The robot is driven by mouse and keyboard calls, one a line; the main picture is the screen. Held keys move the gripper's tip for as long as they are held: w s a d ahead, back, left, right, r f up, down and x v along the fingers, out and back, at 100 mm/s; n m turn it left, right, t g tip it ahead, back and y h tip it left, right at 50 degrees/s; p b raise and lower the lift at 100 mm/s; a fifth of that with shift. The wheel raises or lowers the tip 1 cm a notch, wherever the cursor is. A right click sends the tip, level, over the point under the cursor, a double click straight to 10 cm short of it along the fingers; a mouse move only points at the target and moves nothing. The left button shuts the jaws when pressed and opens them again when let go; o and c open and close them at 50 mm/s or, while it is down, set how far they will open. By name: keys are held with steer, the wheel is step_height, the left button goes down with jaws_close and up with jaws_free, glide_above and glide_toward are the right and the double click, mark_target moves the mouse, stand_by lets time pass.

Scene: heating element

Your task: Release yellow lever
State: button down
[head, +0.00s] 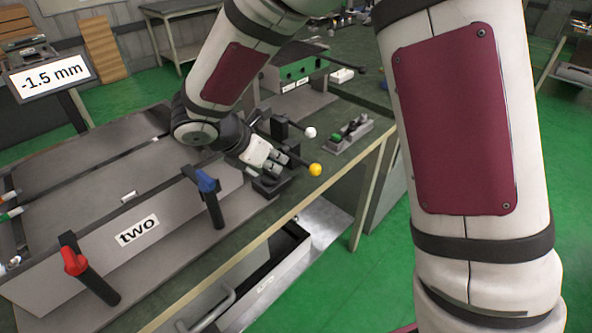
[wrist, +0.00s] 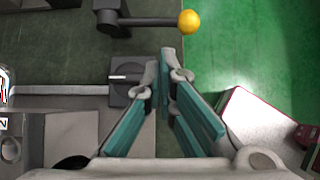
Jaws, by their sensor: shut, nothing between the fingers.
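The yellow lever is a dark bar ending in a yellow ball (head: 315,169), at the right edge of the bench in the head view. In the wrist view its ball (wrist: 189,22) is at the top, and the bar runs left to a dark pivot block (wrist: 112,18). My gripper (wrist: 159,66) is shut and empty, its fingertips close together just below the bar in the wrist picture, apart from the ball. In the head view my gripper (head: 283,163) is left of the ball and hides part of the lever's base.
A dark knob with a white mark (wrist: 122,80) is close to my left fingertip. A white-ball lever (head: 310,132) stands behind. Blue (head: 207,181) and red (head: 75,260) handles are on the box front labelled "two". A display (head: 50,80) reads -1.5 mm. Green floor is right of the bench.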

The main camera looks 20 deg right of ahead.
mark_target(302, 162)
steer(key=x, duration=1)
